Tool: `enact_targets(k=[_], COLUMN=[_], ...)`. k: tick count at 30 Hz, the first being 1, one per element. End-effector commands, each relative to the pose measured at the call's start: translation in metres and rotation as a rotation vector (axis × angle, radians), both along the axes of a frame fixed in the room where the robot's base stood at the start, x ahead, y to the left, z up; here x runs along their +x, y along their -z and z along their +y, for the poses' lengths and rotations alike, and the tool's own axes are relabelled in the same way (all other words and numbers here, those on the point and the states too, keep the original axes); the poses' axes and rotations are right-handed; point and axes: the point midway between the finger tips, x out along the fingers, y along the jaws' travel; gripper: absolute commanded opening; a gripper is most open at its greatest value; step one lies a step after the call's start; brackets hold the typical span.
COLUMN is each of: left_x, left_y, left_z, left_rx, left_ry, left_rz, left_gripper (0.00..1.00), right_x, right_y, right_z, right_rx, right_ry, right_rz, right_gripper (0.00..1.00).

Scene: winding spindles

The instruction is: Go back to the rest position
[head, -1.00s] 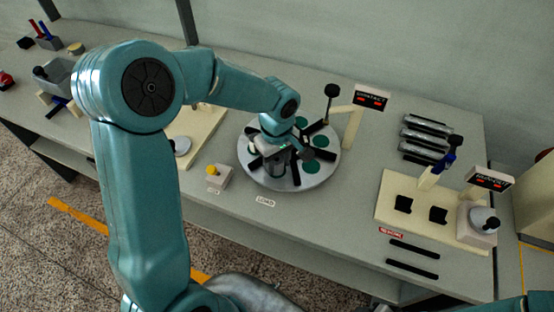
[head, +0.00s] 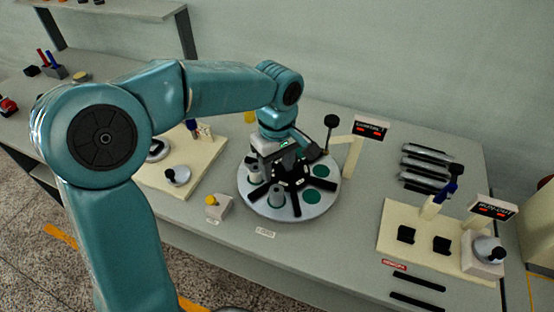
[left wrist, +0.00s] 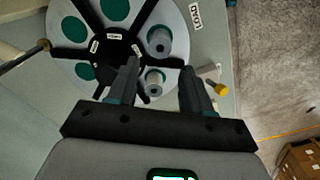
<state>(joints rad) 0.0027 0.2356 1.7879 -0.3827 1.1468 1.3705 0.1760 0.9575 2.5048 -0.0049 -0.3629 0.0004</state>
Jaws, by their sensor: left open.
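My left gripper (head: 285,155) is open and empty above the back left part of the round turntable (head: 318,211). The turntable has a black spoked hub and green round spots. A grey spindle (head: 276,197) stands upright near its front, and a second one (head: 253,172) stands at its left. In the left wrist view the open fingers (left wrist: 160,82) point toward the turntable. One spindle (left wrist: 155,84) shows between and beyond the fingers, and the other (left wrist: 158,42) is farther up. Neither looks held. My right gripper is not in view.
A black-knobbed post and a display (head: 370,129) stand right behind the turntable. A yellow-button box (head: 217,207) is at its front left. A cream board (head: 200,165) lies left, and a cream fixture (head: 425,225) stands right. Grey bars (head: 425,165) lie at the back right.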

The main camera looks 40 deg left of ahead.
Motion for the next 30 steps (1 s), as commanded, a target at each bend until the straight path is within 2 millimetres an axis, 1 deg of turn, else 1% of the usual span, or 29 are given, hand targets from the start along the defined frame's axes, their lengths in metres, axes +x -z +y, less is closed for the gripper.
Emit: enact_targets(k=[1, 3, 7, 30], left_x=[0.001, 0.001, 0.0, -0.002], left_y=[-0.007, -0.014, -0.021, -0.021], left_z=[0.0, 0.0, 0.0, 0.0], left_rx=[0.0, 0.001, 0.0, 0.0], left_ry=[0.001, 0.001, 0.0, 0.0], left_rz=[-0.003, -0.001, 0.001, 0.001], left_gripper=[0.5, 0.5, 0.5, 0.5], right_x=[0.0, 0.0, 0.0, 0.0], right_y=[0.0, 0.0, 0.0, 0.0], right_z=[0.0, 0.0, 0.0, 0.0], right_rx=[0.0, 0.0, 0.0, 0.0], right_ry=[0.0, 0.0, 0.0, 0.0], right_rz=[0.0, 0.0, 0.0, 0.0], right_gripper=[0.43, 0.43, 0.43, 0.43])
